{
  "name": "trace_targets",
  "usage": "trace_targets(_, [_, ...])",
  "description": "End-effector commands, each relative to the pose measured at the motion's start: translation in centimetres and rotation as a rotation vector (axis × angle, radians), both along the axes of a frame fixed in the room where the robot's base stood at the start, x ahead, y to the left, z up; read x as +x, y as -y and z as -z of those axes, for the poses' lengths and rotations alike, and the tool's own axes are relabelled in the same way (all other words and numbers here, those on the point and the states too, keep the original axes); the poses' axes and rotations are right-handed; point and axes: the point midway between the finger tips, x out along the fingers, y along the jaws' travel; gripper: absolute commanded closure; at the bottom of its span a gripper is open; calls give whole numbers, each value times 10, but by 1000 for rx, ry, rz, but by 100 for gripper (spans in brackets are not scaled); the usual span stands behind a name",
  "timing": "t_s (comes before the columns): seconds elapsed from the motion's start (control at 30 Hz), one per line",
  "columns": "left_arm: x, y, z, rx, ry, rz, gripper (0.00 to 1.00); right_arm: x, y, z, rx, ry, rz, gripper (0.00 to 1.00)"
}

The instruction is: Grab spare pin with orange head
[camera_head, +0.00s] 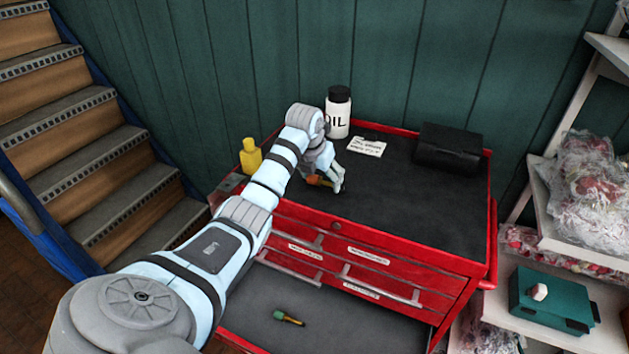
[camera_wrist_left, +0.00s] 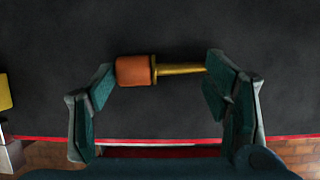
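A pin with an orange head (camera_head: 318,181) and a brass shaft lies on the black top of the red tool cabinet. In the left wrist view the orange-headed pin (camera_wrist_left: 135,70) lies sideways, head to the left and shaft to the right. My left gripper (camera_head: 328,182) is open just over it. In the wrist view the fingers of my left gripper (camera_wrist_left: 160,80) stand wide apart, one near the head and one at the shaft's tip. Whether they touch the pin is unclear. My right gripper is not in view.
A pin with a green head (camera_head: 281,315) lies in the open drawer below. A yellow bottle (camera_head: 250,158), a white oil bottle (camera_head: 338,114), a paper note (camera_head: 366,146) and a black case (camera_head: 449,147) stand around the cabinet top. Its middle right is clear.

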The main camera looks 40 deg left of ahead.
Motion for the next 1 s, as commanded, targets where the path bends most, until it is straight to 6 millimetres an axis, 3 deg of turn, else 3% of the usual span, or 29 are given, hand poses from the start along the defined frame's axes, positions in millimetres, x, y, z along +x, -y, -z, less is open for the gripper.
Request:
trace_targets(0.03, [0, 0, 0, 0, 0, 0, 45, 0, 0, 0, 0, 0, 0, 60])
trace_targets(0.37, [0, 0, 1, -1, -2, 0, 98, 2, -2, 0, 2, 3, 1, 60])
trace_targets(0.77, [0, 0, -6, -1, 0, 0, 99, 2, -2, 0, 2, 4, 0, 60])
trace_targets(0.87, [1, 0, -20, 0, 2, 0, 99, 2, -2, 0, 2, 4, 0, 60])
trace_targets(1.0, [1, 0, -59, 0, 6, 0, 99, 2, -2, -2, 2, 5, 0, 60])
